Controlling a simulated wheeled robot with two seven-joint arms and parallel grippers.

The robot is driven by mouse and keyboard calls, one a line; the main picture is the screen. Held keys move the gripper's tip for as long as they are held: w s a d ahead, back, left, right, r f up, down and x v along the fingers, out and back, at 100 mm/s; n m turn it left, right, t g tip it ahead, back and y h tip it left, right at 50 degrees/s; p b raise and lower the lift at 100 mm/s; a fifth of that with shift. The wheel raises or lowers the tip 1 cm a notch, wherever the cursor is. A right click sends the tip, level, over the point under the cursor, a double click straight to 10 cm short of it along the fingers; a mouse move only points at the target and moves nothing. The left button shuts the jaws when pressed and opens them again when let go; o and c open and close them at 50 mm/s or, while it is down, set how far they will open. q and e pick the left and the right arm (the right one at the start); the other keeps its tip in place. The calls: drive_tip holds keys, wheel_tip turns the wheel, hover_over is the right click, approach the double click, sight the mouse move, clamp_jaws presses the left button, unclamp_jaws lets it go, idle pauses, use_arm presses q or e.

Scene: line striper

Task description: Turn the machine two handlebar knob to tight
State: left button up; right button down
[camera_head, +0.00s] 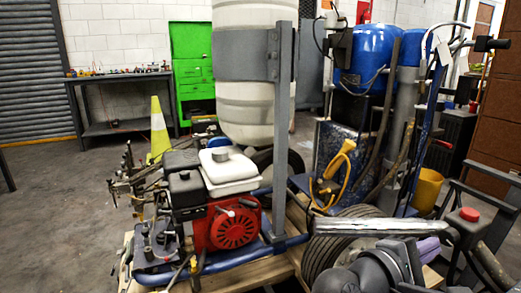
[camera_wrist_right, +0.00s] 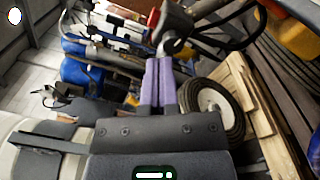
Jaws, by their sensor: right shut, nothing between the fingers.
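A red-topped black knob (camera_head: 469,215) sits at the right end of a grey handlebar (camera_head: 380,225) in the head view. In the right wrist view the red part (camera_wrist_right: 153,18) shows at the top centre, just beyond my fingertips. My right gripper (camera_head: 432,247) comes in from the bottom right, its purple fingers just below and left of the knob. In the right wrist view the fingers (camera_wrist_right: 160,75) are pressed together with nothing between them. I cannot tell whether the tips touch the handlebar or knob. My left gripper is not in view.
A machine with a red engine (camera_head: 234,228) and white tank stands left of the handlebar on wooden pallet boards. A yellow bucket (camera_head: 427,188), blue tank (camera_head: 370,60) and grey post (camera_head: 282,130) stand behind. Open floor lies at left.

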sight(465, 230)
drive_tip(key=x, duration=0.6)
drive_tip(key=shift+s+f, duration=0.1)
drive_tip(key=shift+f, duration=0.15)
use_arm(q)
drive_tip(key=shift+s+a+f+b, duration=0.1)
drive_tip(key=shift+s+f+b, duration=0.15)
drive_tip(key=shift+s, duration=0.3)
use_arm(e)
drive_tip(key=shift+w+d+r, duration=0.15)
drive_tip(key=shift+w+d, duration=0.05)
drive_tip(key=shift+d, duration=0.3)
use_arm(q)
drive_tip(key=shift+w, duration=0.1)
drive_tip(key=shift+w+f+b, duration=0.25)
drive_tip(key=shift+b, duration=0.05)
use_arm(e)
drive_tip(key=shift+w+f, duration=0.1)
drive_tip(key=shift+f, duration=0.1)
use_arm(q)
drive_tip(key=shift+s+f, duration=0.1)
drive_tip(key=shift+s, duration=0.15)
use_arm(e)
drive_tip(key=shift+a, duration=0.1)
